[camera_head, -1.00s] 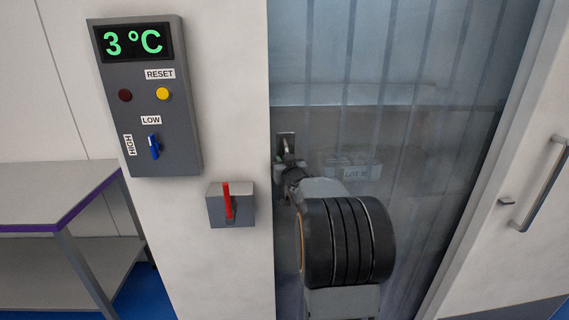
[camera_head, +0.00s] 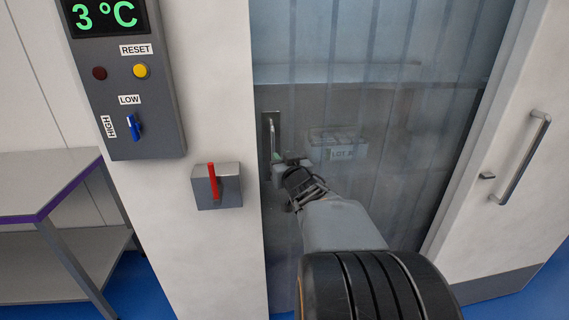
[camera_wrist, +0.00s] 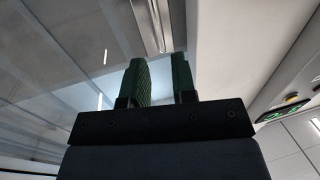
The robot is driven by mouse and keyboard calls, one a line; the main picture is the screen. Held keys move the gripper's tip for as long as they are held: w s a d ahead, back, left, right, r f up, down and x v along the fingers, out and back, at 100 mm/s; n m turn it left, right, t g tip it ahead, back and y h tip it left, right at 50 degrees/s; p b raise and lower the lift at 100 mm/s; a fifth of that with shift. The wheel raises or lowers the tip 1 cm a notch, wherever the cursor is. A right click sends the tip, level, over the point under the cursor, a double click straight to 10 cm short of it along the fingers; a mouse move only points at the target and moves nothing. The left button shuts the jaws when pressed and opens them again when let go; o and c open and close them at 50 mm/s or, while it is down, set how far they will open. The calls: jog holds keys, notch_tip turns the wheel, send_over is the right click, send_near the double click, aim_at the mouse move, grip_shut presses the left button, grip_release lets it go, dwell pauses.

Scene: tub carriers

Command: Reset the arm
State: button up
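My gripper (camera_head: 277,158) is at the end of my arm, in front of a small metal plate with an upright handle (camera_head: 270,128) at the left edge of the strip curtain. In the wrist view, my gripper's two green fingers (camera_wrist: 161,78) stand apart with nothing visible between them. A pale metal bar (camera_wrist: 152,25) shows beyond the fingertips there. Whether the fingers touch the handle cannot be told.
A grey panel (camera_head: 125,85) reads 3 °C and carries a yellow RESET button (camera_head: 140,71), a dark red light (camera_head: 99,73) and a blue switch (camera_head: 136,125). A red lever box (camera_head: 216,186) is below. A bench (camera_head: 45,180) stands left; a LOT-labelled tub (camera_head: 337,145) is behind the strips.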

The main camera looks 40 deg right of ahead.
jog(key=shift+s+a, duration=0.2)
jog(key=shift+s, duration=0.45)
jog(key=s+f+m+g, duration=0.2)
jog(key=s+f+g, duration=0.4)
jog(key=f+g, duration=0.4)
jog(key=s+a+f+n+g+y+p, duration=0.1)
jog(key=s+a+n+y, duration=0.2)
jog(key=a, duration=0.8)
jog(key=s+a+f+n+g+y+p, duration=0.1)
jog(key=s+a+n+g+y, duration=0.1)
jog(key=a, duration=1)
jog(key=s+n+y, duration=0.1)
jog(key=s, duration=0.1)
jog(key=shift+s+f, duration=0.25)
jog(key=shift+s, duration=0.05)
jog(key=shift+d, duration=0.1)
